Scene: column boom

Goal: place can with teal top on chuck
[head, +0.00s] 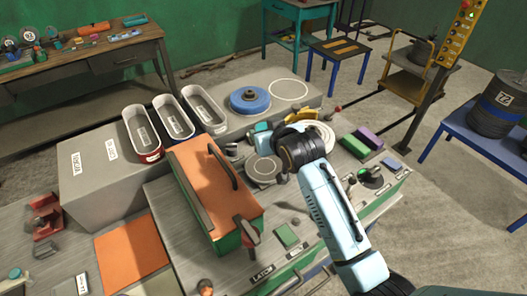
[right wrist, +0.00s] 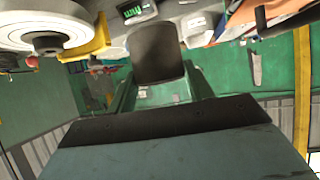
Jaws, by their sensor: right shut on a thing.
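In the head view, my right arm comes in from the lower right, and its black wrist bends over the bench. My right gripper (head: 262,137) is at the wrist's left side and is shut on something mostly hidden. A small teal patch there fits the can with teal top, but I cannot make out its body. A grey round disc with a ring mark, seemingly the chuck (head: 264,170), lies just below the gripper in the picture, apart from it. In the right wrist view, a dark rounded block stands at centre; the held can is not clear. My left gripper is out of view.
An orange-topped box with a black handle (head: 212,190) stands left of the disc. Three oval tins (head: 173,117) and a blue round part (head: 250,100) sit behind. A white ring (head: 320,134) and green and purple blocks (head: 368,138) lie to the right.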

